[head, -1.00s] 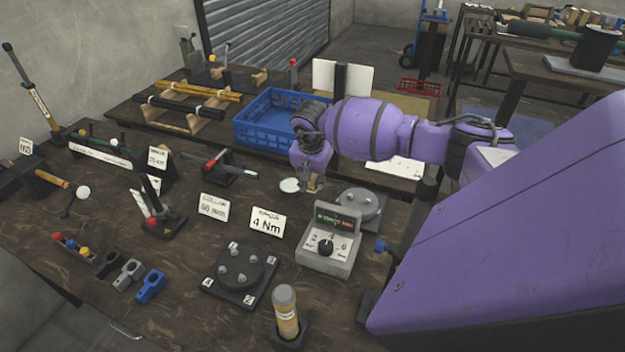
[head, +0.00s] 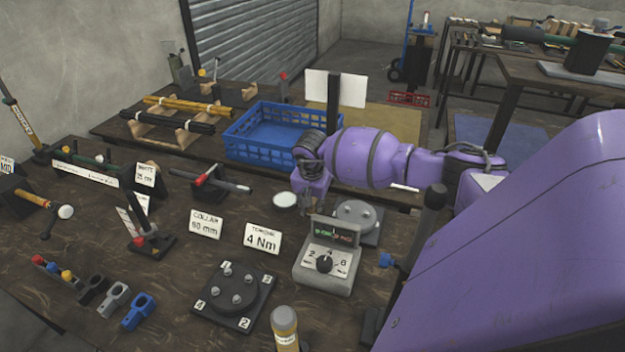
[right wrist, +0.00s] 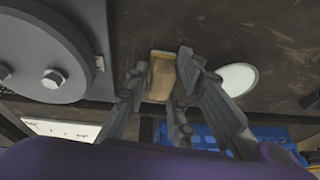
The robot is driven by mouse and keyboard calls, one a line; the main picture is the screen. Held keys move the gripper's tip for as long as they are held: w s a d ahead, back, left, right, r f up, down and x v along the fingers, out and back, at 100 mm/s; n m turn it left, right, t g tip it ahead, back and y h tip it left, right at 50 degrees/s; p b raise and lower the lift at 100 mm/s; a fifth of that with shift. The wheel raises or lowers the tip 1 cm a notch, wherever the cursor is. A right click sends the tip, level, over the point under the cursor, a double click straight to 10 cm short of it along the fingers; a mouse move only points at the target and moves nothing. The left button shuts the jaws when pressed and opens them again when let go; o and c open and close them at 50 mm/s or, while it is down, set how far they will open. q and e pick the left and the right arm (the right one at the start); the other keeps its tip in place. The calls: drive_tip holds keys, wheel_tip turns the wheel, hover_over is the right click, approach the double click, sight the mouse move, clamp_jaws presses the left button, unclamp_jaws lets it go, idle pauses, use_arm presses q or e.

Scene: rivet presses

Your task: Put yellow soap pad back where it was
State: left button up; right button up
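The soap pad (right wrist: 161,78) is a small tan block with a yellow edge, seen in the right wrist view between the two fingers of my right gripper (right wrist: 160,75). The fingers appear to press on both its sides. In the head view my right gripper (head: 307,208) points down close above the bench, just right of a round white dish (head: 284,200). The dish also shows in the right wrist view (right wrist: 238,79), right of the fingers. Whether the pad touches the bench I cannot tell. My left gripper is not in view.
A grey torque box (head: 328,268) and a round bolted plate (head: 357,217) stand close right of the gripper. A blue crate (head: 240,145) is behind it. Signs "60 mm" (head: 205,224) and "4 Nm" (head: 262,239) stand in front. Bare bench lies left of the dish.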

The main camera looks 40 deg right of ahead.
drive_tip(key=o, duration=0.4)
drive_tip(key=shift+r, duration=0.4)
drive_tip(key=v, duration=1.1)
drive_tip(key=shift+s+a+r, duration=0.1)
drive_tip(key=shift+s+r, duration=0.05)
drive_tip(key=shift+r, duration=0.15)
